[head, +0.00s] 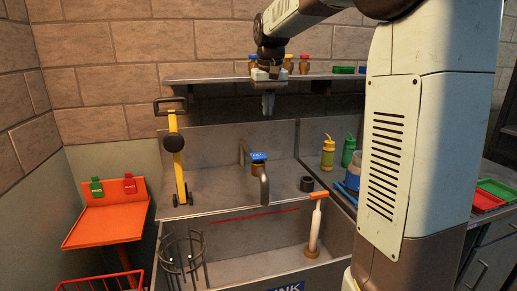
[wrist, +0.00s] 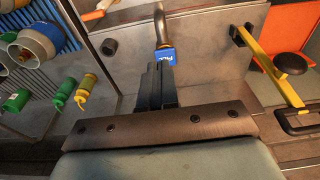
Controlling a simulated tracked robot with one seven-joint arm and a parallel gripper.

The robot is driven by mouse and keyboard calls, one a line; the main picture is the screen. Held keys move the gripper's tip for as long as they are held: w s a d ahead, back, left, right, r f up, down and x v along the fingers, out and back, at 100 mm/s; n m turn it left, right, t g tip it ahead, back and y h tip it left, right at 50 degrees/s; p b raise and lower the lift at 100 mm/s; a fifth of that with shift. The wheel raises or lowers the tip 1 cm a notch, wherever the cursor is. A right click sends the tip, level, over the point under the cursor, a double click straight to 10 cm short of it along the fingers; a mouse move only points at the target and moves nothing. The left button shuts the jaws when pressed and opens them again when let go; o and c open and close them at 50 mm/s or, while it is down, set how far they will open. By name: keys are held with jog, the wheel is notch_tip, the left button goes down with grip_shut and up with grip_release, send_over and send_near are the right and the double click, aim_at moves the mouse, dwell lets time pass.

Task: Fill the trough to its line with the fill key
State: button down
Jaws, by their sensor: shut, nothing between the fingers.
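The trough (head: 235,238) is a grey metal basin at the lower middle of the head view, with a red line (head: 255,215) along its inner back wall. No water is discernible in it. The blue lettered fill key (head: 258,156) sits on top of the bent tap (head: 264,185) behind the trough. It also shows in the wrist view (wrist: 168,56), just beyond my fingertips. My gripper (head: 268,113) hangs pointing down above the key in the head view, shut and empty. Its fingers (wrist: 158,70) partly overlap the key in the wrist view; contact cannot be told.
A yellow black-handled tool (head: 179,168) stands left of the tap. A wire basket (head: 183,258) and an orange-topped white plunger-like piece (head: 315,225) are in the trough. Yellow (head: 328,152) and green (head: 348,150) bottles stand right. A shelf (head: 220,79) runs behind my gripper.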

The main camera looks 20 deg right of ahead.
jog(key=g, duration=0.2)
send_over(258, 155)
notch_tip(258, 155, down, 4)
jog(key=shift+w+r, duration=0.1)
jog(key=shift+r, duration=0.05)
notch_tip(258, 155, down, 14)
dwell(0.5)
